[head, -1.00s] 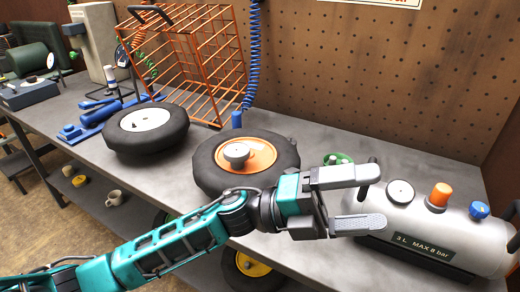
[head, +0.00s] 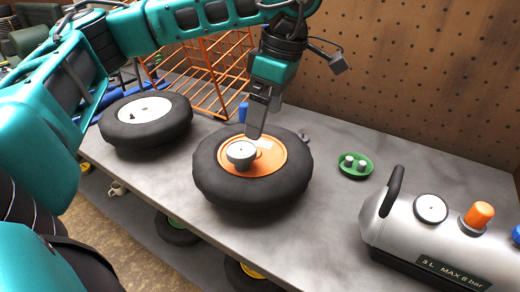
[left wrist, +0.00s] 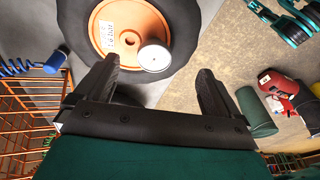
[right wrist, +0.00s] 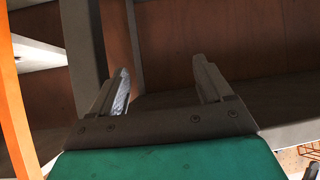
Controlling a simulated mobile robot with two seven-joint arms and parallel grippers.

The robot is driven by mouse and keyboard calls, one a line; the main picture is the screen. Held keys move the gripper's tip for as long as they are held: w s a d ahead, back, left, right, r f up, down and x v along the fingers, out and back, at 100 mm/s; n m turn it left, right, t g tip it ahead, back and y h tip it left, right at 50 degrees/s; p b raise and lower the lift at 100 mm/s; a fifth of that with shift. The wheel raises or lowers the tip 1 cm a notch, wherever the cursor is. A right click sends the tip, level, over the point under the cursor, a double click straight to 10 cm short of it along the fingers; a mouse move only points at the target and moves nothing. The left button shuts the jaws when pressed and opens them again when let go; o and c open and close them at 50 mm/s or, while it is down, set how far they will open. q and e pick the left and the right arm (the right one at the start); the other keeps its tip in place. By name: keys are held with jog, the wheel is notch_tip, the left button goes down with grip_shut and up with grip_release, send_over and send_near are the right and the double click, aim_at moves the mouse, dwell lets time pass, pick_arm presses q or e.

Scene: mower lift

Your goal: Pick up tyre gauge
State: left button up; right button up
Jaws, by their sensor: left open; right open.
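The tyre gauge (head: 240,152), a round grey body with a pale dial, sits on the orange hub (head: 266,160) of the right-hand wheel. In the left wrist view the white dial of the gauge (left wrist: 154,57) lies just beyond and between the fingertips. My left gripper (head: 257,130) points down above the hub, close behind the gauge. It is open and empty; whether it touches the hub cannot be told. My right gripper (right wrist: 160,85) is open and empty in the right wrist view, facing dark brown panels. It is not seen in the head view.
A second wheel with a white hub (head: 147,110) lies to the left. An orange wire rack (head: 215,70) stands behind. A green dish (head: 355,166) with small caps and a silver air tank (head: 440,240) are to the right.

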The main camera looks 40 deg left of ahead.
aim_at(242, 149)
pick_arm(q)
jog(key=shift+y, duration=0.4)
jog(key=a+f, duration=0.1)
jog(key=f, duration=0.1)
jog(key=a+f+b, duration=0.2)
jog(key=a+f, duration=0.1)
jog(key=shift+s+f, duration=0.15)
jog(key=shift+f, duration=0.2)
jog(key=x, duration=0.4)
jog(key=shift+s+f, duration=0.1)
jog(key=shift+s, duration=0.25)
jog(key=shift+a+f, duration=0.1)
jog(key=shift+f, duration=0.5)
jog(key=shift+c, duration=0.4)
